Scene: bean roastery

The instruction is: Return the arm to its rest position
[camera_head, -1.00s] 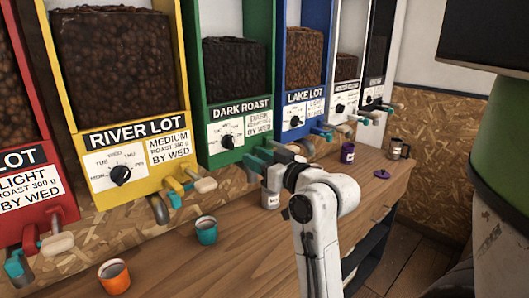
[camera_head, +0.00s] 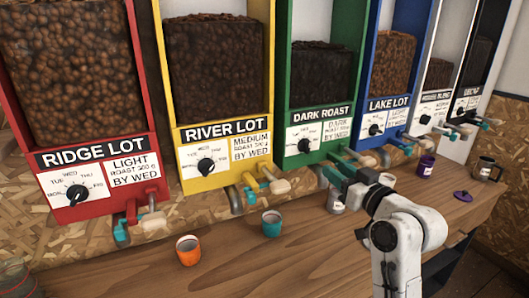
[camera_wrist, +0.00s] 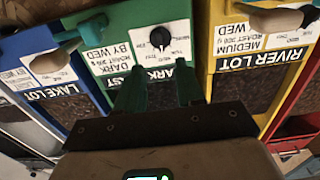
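My arm reaches in from the lower right of the head view. My gripper (camera_head: 338,176) is in front of the dark roast dispenser (camera_head: 320,115), near its outlet handles. In the wrist view my gripper's two dark green fingers (camera_wrist: 159,90) stand apart with nothing seen between them. The dark roast label (camera_wrist: 130,45) appears upside down just beyond them. A pale metal cup (camera_head: 337,204) stands on the counter below the gripper, partly hidden by it.
A teal cup (camera_head: 271,224) and an orange cup (camera_head: 188,251) stand on the wooden counter (camera_head: 270,270). Purple (camera_head: 426,166) and dark (camera_head: 485,169) cups stand at right, with a purple lid (camera_head: 462,196). Dispensers with protruding handles line the back. The counter's front middle is clear.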

